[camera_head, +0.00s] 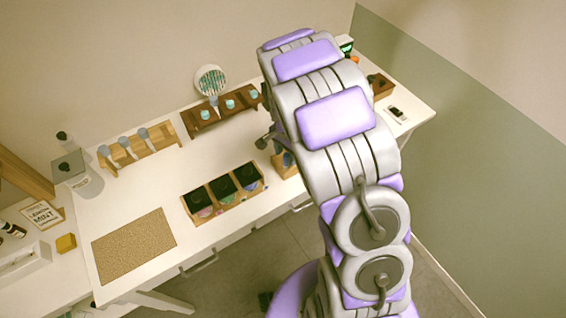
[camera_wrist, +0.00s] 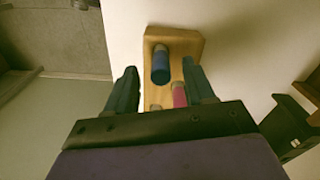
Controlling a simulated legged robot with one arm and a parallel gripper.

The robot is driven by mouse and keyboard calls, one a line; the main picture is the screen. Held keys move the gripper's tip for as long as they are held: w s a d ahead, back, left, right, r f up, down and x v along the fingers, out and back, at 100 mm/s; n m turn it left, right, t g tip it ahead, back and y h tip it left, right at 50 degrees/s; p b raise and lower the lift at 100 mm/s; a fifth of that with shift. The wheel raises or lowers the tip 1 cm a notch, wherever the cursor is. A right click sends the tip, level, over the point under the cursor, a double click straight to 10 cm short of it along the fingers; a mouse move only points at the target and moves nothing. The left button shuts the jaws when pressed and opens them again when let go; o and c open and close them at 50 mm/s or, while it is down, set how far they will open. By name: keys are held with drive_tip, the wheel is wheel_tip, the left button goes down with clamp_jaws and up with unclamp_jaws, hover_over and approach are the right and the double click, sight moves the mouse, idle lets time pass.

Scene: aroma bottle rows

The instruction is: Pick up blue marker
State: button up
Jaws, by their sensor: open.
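In the wrist view a blue marker (camera_wrist: 160,66) stands in a light wooden holder (camera_wrist: 190,38) on the white table. A red or pink marker (camera_wrist: 180,95) stands in the same holder, nearer to my gripper and slightly to the right. My gripper (camera_wrist: 160,80) is open, its two dark fingers on either side of the holder, with the blue marker just beyond the fingertips, between their lines. I cannot tell the height of the fingers over the holder. In the head view my arm hides most of the gripper, and only part of the wooden holder (camera_head: 284,165) shows beside it.
On the white table (camera_head: 150,205) stand a light wooden rack (camera_head: 144,150) and a dark rack (camera_head: 222,110) with bottles, and a three-compartment wooden box (camera_head: 225,202). A cork mat (camera_head: 133,245) lies front left.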

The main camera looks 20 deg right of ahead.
sight(287, 160)
drive_tip(key=f, duration=0.2)
drive_tip(key=d+f, duration=0.1)
drive_tip(key=f, duration=0.1)
drive_tip(key=shift+w+f, duration=0.1)
drive_tip(key=shift+f, duration=0.05)
drive_tip(key=shift+a, duration=0.9)
drive_tip(key=shift+c, duration=1.2)
drive_tip(key=shift+d, duration=0.7)
drive_tip(key=c, duration=0.6)
clamp_jaws()
drive_tip(key=shift+a, duration=0.15)
